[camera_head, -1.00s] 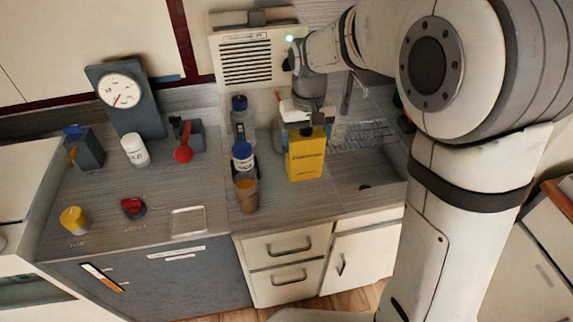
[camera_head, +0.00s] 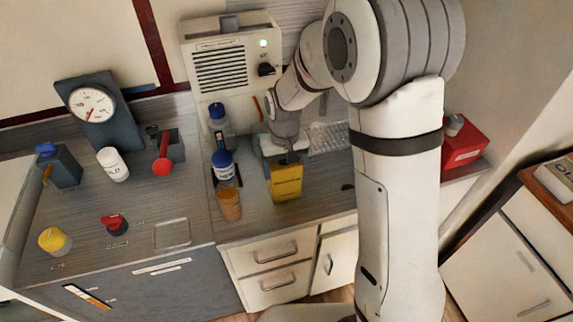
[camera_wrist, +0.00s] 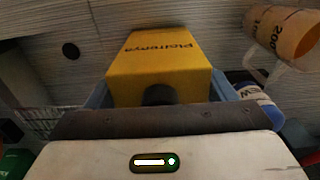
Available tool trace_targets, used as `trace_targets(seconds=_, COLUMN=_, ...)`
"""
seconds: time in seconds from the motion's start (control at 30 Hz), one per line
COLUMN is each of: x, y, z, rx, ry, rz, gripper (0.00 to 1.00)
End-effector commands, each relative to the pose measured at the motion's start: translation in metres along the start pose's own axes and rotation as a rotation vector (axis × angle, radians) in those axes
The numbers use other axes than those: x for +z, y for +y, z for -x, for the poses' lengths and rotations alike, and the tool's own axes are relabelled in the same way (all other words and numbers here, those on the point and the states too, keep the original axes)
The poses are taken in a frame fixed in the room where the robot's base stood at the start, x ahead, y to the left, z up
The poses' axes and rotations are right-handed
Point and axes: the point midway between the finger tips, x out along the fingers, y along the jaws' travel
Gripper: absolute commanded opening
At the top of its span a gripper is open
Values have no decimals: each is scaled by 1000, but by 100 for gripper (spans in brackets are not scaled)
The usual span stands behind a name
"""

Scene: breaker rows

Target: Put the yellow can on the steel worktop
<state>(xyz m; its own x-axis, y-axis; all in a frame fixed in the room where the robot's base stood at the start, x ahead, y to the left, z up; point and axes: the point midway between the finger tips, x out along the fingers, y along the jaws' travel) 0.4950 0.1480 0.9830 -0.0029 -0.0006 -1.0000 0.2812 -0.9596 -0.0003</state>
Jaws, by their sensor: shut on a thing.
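The yellow can (camera_head: 286,183) is a boxy, upright can with dark lettering on its face. My gripper (camera_head: 284,157) is above it and shut on its upper part. In the wrist view the can (camera_wrist: 160,66) sits between the blue-grey fingers of my gripper (camera_wrist: 160,94). The grey, brushed worktop (camera_head: 110,195) runs across the head view, and the can is over its right-hand part. I cannot tell whether the can's base touches the surface.
An orange-filled beaker (camera_head: 229,205) and a blue-capped white jar (camera_head: 223,165) stand just left of the can. A blue-capped bottle (camera_head: 218,120) is behind them. A red box (camera_head: 463,142) is at the right. Free surface lies around the inset plate (camera_head: 172,234).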

Motion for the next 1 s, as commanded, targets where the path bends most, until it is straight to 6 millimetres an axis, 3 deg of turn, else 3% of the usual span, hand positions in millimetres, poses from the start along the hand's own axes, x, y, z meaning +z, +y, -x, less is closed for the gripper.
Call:
trace_targets(seconds=0.33, x=-1, y=0, z=-3, rx=0, ry=4, rz=-1, gripper=28)
trace_targets(seconds=0.37, x=0, y=0, z=-4, rx=0, ry=2, rz=-1, gripper=78)
trace_targets(seconds=0.6, x=0, y=1, z=-2, rx=0, ry=2, rz=-1, gripper=98)
trace_targets(seconds=1.0, x=-1, y=1, z=8, rx=0, ry=5, rz=-2, gripper=99)
